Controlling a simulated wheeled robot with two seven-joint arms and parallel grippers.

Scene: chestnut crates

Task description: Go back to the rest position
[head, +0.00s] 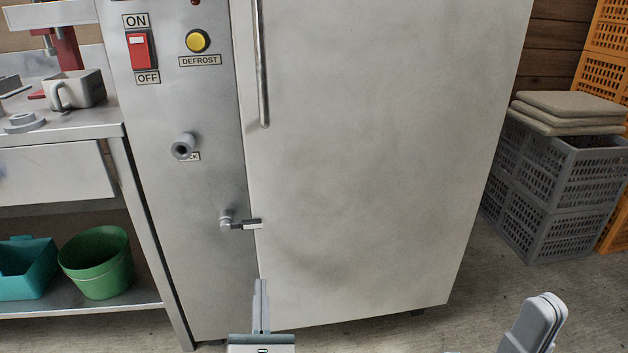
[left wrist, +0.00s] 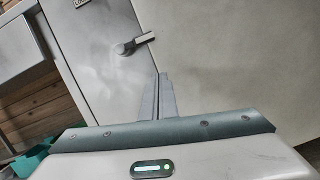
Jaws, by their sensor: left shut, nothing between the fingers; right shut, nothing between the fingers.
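My left gripper (head: 261,287) is at the lower middle of the head view, in front of the cabinet's lower left part. Its fingers are together with nothing between them; they also show in the left wrist view (left wrist: 165,82). My right gripper (head: 547,303) is at the lower right of the head view, over the floor, its fingers together and empty. The big grey cabinet (head: 370,150) has a closed-looking door with a long vertical handle (head: 262,70). A small latch lever (head: 240,223) sits at the door's left edge, above my left gripper; it also shows in the left wrist view (left wrist: 137,43).
A red switch (head: 140,52), a yellow defrost button (head: 197,41) and a round knob (head: 184,146) are on the cabinet. A metal bench (head: 60,135) with a mug (head: 76,91) and green bucket (head: 97,262) stands left. Grey crates (head: 570,190) with folded sacks (head: 570,108) stand right.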

